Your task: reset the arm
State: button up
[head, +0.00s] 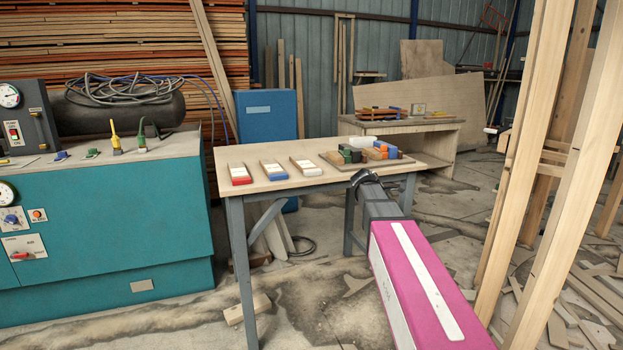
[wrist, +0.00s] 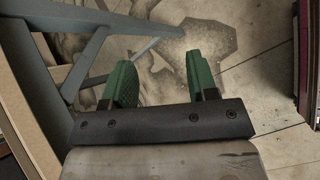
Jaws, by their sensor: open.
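My arm reaches out from the lower right of the head view, a magenta link with a white stripe and a dark grey end part. In the head view its tip is at the front right edge of the wooden table (head: 262,184), and the fingers are not clear there. In the wrist view my gripper (wrist: 163,82) shows two green fingers set well apart on a dark bar. It is open, with nothing between the fingers but the stained floor beyond. A grey table leg or brace (wrist: 45,75) shows to the left of the fingers.
A teal machine cabinet (head: 110,235) stands left. Wooden posts (head: 520,150) rise right. A second table (head: 440,143) stands behind.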

jog(key=s+a+f+m+g+y, duration=0.1)
jog(key=s+a+f+m+y, duration=0.3)
jog(key=s+f+m, duration=0.3)
jog(key=s+a+f+m+g+y, duration=0.2)
jog(key=s+f+m, duration=0.6)
jog(key=s+f, duration=0.9)
jog(key=shift+s+a+y, duration=0.45)
jog(key=shift+a+y, duration=0.65)
jog(key=shift+a, duration=0.75)
